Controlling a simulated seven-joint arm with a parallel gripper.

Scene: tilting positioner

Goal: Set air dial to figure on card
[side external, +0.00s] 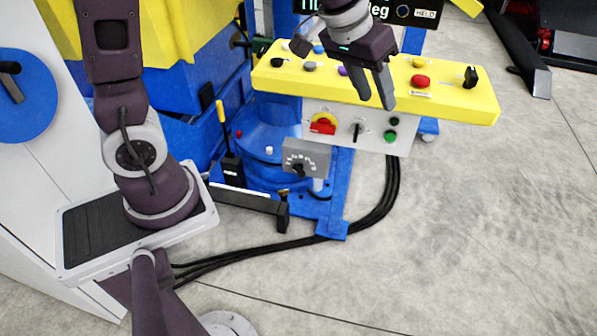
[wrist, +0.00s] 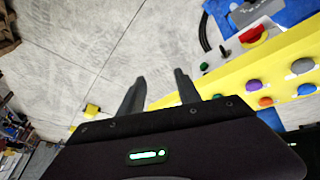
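A grey box with a marked scale and a dark knob, which looks like the air dial (side external: 305,157), stands below the left part of the yellow control panel (side external: 450,96). Its figures are too small to read. I cannot make out a card with a figure in either view. My gripper (side external: 376,100) hangs in front of the yellow panel, above and to the right of the dial, apart from it. In the wrist view my gripper (wrist: 160,76) shows two spread fingers with nothing between them, over grey floor.
The yellow panel carries several coloured knobs, a red button (side external: 420,81) and a black switch (side external: 470,77). The white face below it has a red rotary switch (side external: 323,124) and green button (side external: 390,136). A yellow-handled lever (side external: 221,111) stands left of the dial. Black cables (side external: 378,210) cross the floor.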

